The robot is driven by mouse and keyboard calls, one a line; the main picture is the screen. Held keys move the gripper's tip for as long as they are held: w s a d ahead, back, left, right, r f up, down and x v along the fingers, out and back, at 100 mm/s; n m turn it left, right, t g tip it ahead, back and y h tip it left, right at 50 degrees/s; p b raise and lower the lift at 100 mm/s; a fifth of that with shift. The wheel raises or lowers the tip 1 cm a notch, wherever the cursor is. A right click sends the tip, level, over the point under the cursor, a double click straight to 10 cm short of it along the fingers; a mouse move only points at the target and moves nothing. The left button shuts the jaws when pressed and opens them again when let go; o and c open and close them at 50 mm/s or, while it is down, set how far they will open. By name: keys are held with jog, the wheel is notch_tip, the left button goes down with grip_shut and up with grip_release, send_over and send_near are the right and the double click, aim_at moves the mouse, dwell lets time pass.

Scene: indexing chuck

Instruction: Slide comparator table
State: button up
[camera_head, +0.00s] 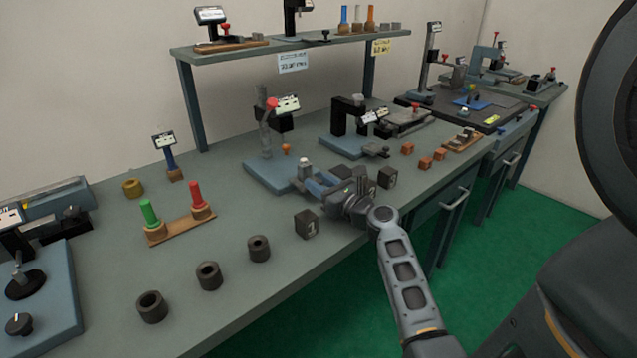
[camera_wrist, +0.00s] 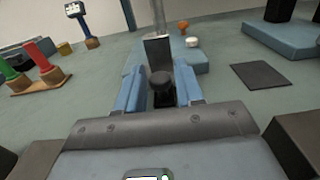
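The comparator stand has a blue base (camera_head: 262,178), a grey column and a tilted display (camera_head: 288,104) with a red knob. Its base shows ahead of my gripper in the wrist view (camera_wrist: 205,62). My gripper (camera_head: 316,183) is low at the base's front right corner. In the wrist view its two blue fingers (camera_wrist: 159,88) are apart, either side of a dark round knob (camera_wrist: 161,82). A narrow gap seems to show beside the knob; contact is unclear. A grey upright plate (camera_wrist: 158,48) stands just beyond it. In the head view my gripper hides the knob.
A dark block marked 1 (camera_head: 306,224) stands close in front of my gripper, with other dark blocks (camera_head: 387,177) to its right. Dark rings (camera_head: 259,248) and a red-and-green plug gauge stand (camera_head: 180,228) lie left.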

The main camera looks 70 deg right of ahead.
jog(key=shift+o, duration=0.6)
jog(key=b+v, duration=0.1)
jog(key=v, duration=0.6)
jog(key=shift+s+a, duration=0.2)
jog(key=shift+s, duration=0.15)
